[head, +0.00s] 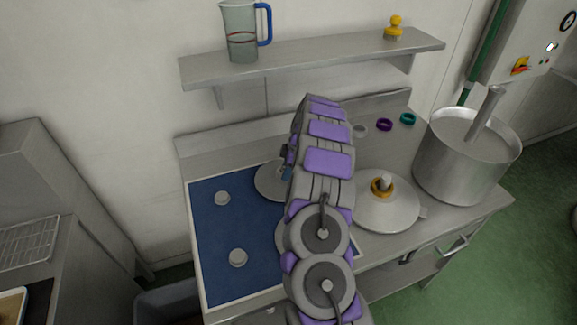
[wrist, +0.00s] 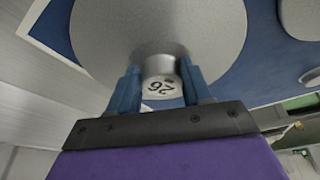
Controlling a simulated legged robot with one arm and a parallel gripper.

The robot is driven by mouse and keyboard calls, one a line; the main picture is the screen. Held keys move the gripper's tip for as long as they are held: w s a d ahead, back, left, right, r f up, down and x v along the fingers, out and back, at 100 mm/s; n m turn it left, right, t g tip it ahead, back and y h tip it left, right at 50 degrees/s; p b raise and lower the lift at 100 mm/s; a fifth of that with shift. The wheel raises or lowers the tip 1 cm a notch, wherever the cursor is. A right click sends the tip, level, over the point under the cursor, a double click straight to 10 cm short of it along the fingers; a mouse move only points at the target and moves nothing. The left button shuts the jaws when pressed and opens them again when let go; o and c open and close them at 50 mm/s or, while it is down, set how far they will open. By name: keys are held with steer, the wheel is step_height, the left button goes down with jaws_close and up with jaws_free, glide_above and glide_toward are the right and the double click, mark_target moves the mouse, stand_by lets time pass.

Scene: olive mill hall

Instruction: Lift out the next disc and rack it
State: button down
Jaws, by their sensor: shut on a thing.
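A grey disc (wrist: 110,35) with a short metal hub (wrist: 163,72) fills the top of the wrist view. The hub carries a printed number, perhaps 26, turned in the picture. My gripper (wrist: 160,84) has its two blue fingers on either side of this hub and is shut on it. In the head view this disc (head: 267,181) shows at the left of my arm, over the blue mat; my arm hides part of it. I cannot tell whether it touches the mat. Another disc (head: 280,238) is mostly hidden behind my arm.
The blue mat (head: 210,235) bears small round grey pieces (head: 222,198) at left. A lidlike disc with a gold-ringed knob (head: 385,210) lies right of my arm. A steel pot (head: 460,165) stands at the bench's right end. A shelf (head: 320,55) with a jug (head: 240,32) overhangs behind.

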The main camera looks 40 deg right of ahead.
steer(key=shift+a+r, duration=0.1)
steer(key=shift+a, duration=0.15)
steer(key=shift+d, duration=0.15)
steer(key=shift+d+f, duration=0.25)
steer(key=shift+d, duration=0.15)
steer(key=shift+a, duration=0.1)
steer(key=shift+a+f, duration=0.15)
steer(key=shift+a, duration=0.15)
steer(key=shift+f+b, duration=0.15)
steer(key=shift+b, duration=0.15)
steer(key=shift+c, duration=2)
jaws_free()
steer(key=shift+d, duration=0.2)
